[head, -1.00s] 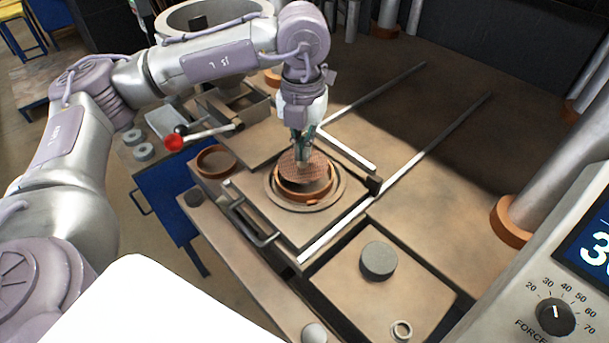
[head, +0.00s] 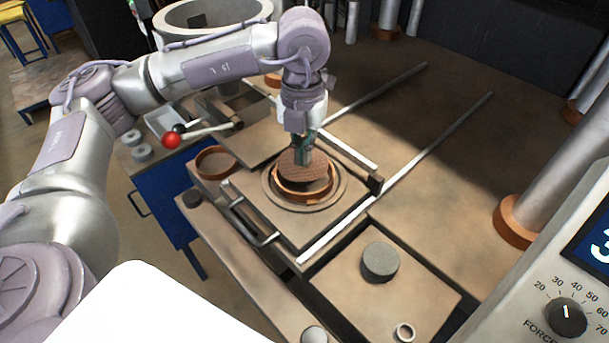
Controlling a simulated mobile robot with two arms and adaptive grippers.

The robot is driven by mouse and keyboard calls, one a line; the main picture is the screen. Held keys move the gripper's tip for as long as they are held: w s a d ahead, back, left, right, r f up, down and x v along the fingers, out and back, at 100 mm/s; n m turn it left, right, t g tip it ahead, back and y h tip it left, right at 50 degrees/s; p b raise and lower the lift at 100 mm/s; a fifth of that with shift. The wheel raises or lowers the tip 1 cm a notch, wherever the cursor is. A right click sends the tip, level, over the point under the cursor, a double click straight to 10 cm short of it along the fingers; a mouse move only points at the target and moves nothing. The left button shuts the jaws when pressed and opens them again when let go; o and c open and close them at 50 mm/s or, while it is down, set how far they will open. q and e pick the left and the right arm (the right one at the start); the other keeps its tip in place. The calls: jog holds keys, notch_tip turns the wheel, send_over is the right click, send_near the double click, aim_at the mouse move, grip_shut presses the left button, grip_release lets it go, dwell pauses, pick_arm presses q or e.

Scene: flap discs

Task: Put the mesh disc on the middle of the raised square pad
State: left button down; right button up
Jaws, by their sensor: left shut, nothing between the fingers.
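The mesh disc (head: 292,164) is round, reddish brown and finely meshed. It shows at the far side of an orange ring (head: 304,195), and its front edge looks higher than the ring's inner floor. My left gripper (head: 303,160) points down with its tips right over the disc. The fingers are shut with nothing between them; I cannot tell whether they touch the disc. The ring sits within a round rim on a square brown plate (head: 300,231) with a handle. I cannot make out a separate raised square pad; anything under the disc is hidden. My right gripper is out of view.
A grey cylinder (head: 380,261) and a small metal ring (head: 404,332) stand on a brown plate at front right. Another orange ring (head: 216,161) and a red-knobbed lever (head: 172,140) are at left. Pale rails (head: 410,165) and a steel column (head: 560,180) are at right.

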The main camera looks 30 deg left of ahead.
pick_arm(q)
jog(key=shift+w+f+b, duration=0.25)
jog(key=shift+w+b, duration=0.05)
jog(key=shift+b, duration=0.55)
dwell(1.1)
jog(key=shift+r, duration=0.1)
jog(key=shift+w+r+p, duration=0.25)
jog(key=shift+r+p, duration=0.4)
jog(key=shift+r, duration=0.2)
jog(key=shift+s+r+p, duration=0.15)
jog(key=shift+r+p, duration=1.2)
jog(key=shift+r, duration=1.25)
jog(key=shift+a, duration=0.1)
